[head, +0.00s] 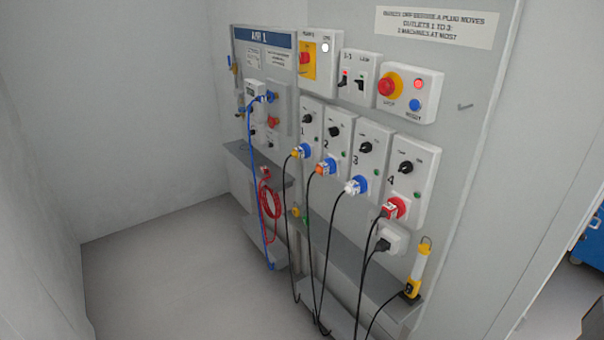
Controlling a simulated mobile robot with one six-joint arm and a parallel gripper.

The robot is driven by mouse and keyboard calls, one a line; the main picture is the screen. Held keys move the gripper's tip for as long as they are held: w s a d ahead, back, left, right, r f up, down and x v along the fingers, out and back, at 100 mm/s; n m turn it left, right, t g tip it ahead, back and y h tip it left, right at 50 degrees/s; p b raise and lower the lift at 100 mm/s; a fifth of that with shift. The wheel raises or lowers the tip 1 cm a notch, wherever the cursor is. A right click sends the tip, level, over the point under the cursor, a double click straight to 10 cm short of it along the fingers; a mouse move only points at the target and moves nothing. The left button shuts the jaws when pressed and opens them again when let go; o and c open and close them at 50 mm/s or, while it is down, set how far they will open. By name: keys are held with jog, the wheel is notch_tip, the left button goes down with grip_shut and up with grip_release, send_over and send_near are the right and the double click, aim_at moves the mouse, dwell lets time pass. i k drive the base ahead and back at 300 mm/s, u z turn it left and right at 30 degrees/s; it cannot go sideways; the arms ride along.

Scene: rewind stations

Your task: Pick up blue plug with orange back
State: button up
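The blue plug with the orange back (319,169) sits at the blue socket under the panel marked 2 (334,138), in the middle of the head view. Its orange end faces out to the lower left, and a black cable hangs down from it. A similar plug with a yellow back (295,154) is to its left at panel 1, and one with a white back (352,187) is to its right at panel 3. My gripper is not in view.
A red plug (389,212) is at panel 4. Black cables hang past a grey shelf (345,262). A yellow lamp (413,287) stands at the right. A red stop button (389,86) is above. The floor at lower left is clear.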

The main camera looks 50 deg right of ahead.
aim_at(323, 167)
jog(key=z, duration=0.4)
jog(key=k, duration=0.15)
jog(key=u, duration=1.75)
jog(key=k, duration=1.3)
jog(key=z, duration=0.35)
jog(key=i, duration=0.35)
jog(key=z, duration=0.55)
jog(key=i, duration=1.2)
jog(key=u, duration=0.1)
